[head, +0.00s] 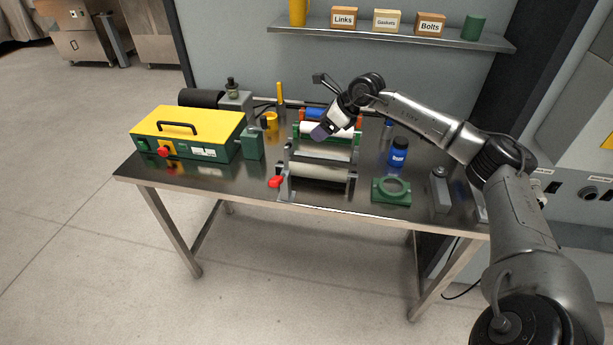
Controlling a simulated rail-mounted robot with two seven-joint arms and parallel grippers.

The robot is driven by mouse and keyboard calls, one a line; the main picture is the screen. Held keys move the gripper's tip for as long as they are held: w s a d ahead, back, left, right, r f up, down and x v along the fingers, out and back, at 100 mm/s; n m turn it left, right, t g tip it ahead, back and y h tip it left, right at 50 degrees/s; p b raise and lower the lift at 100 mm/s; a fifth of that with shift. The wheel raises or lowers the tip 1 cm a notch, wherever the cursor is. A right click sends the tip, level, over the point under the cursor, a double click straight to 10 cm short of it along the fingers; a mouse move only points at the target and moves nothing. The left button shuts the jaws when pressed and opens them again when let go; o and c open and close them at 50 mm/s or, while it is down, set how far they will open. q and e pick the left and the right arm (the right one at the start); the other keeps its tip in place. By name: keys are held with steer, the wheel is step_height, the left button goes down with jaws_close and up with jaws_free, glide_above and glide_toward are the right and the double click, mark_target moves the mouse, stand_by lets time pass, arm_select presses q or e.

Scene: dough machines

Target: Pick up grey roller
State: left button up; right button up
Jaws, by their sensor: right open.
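A grey roller (322,172) lies level across a metal stand (285,178) near the table's front edge, with a red handle (275,182) at its left end. The gripper and wrist hide part of the rollers behind. My left gripper is not in view.
A yellow and green machine (188,135) stands on the left of the steel table (225,180). A blue bottle (398,153) and a green ring-shaped part (391,192) are right of the stand. A blue roller (314,114) is at the back. A shelf with labelled boxes (387,20) hangs above.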

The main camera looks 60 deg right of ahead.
mark_target(318, 167)
steer(key=f+g, duration=0.1)
steer(key=f, duration=0.2)
steer(key=s+f+n+g+b, duration=0.1)
steer(key=f, duration=0.2)
steer(key=a+f+g, duration=0.1)
steer(key=f, duration=0.3)
steer(key=shift+s+g, duration=0.25)
steer(key=shift+g, duration=0.05)
steer(key=shift+b+x, duration=1)
steer(key=shift+x, duration=1.85)
steer(key=shift+d, duration=0.1)
steer(key=c, duration=1.2)
steer(key=shift+r, duration=0.1)
steer(key=shift+c, duration=0.3)
steer(key=shift+r, duration=0.1)
